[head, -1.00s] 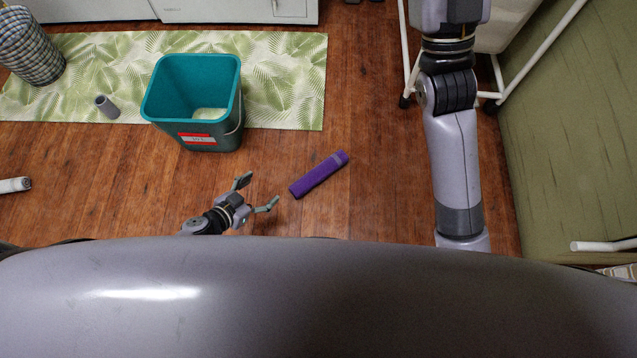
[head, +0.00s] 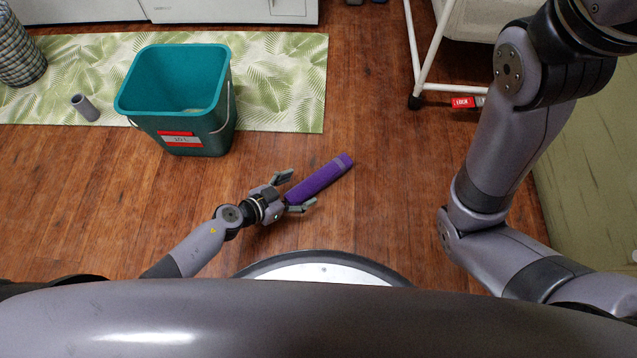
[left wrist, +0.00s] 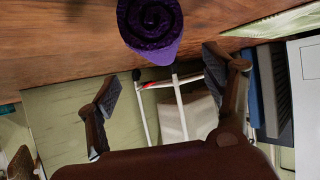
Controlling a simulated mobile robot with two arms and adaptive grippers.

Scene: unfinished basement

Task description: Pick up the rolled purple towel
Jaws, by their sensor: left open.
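The rolled purple towel (head: 321,180) lies on the wooden floor in the head view, slanting up to the right. My left gripper (head: 297,192) is open at its near lower-left end, with the fingers on either side of that end. In the left wrist view the towel's spiral end (left wrist: 151,22) shows at the top centre, above and beyond the open fingertips of the left gripper (left wrist: 170,68). I cannot tell whether a finger touches it. My right arm is on the right of the head view, its gripper out of the picture.
A teal bucket (head: 178,103) stands left of the towel, partly over a leaf-patterned mat (head: 283,75). A grey cylinder (head: 85,107) and a checked basket (head: 17,50) are on the mat's left. A white-framed rack (head: 426,62) stands at upper right. Bare floor surrounds the towel.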

